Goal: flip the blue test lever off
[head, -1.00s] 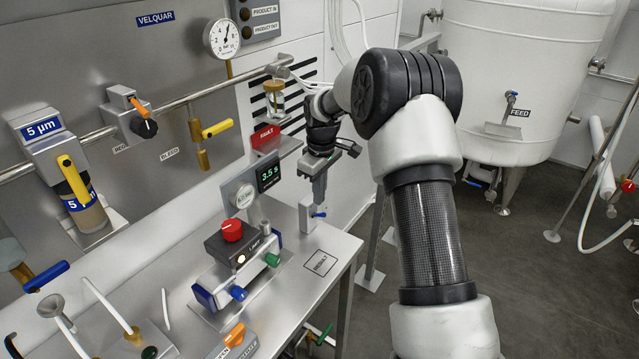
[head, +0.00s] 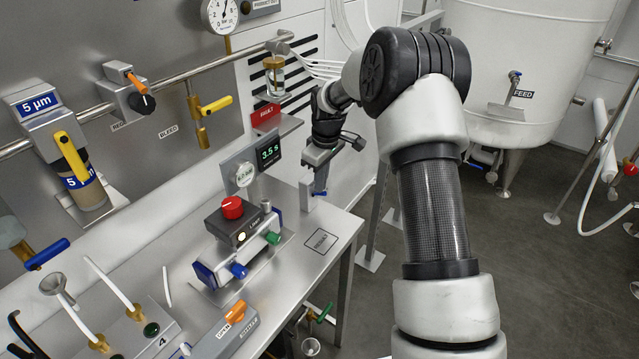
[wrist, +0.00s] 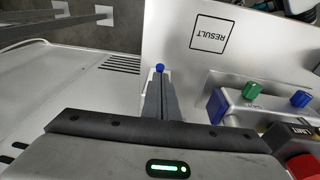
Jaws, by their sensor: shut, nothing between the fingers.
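A small blue lever (head: 320,193) sticks out from a short metal post (head: 307,191) at the far end of the steel bench. My gripper (head: 321,182) is shut and empty, pointing down right at this lever. In the wrist view, the lever's round blue tip (wrist: 160,67) shows just beyond my fingertips (wrist: 160,78). The fingers hide the rest of the lever, so I cannot tell whether they touch it or which way it is set.
A valve block with a red knob (head: 232,207), blue knob (head: 238,271) and green knob (head: 273,238) stands on the bench nearby. A display (head: 269,152) reads 3.5 s, beside a red FAULT sign (head: 266,115). The bench around the RESULT square (head: 321,241) is clear.

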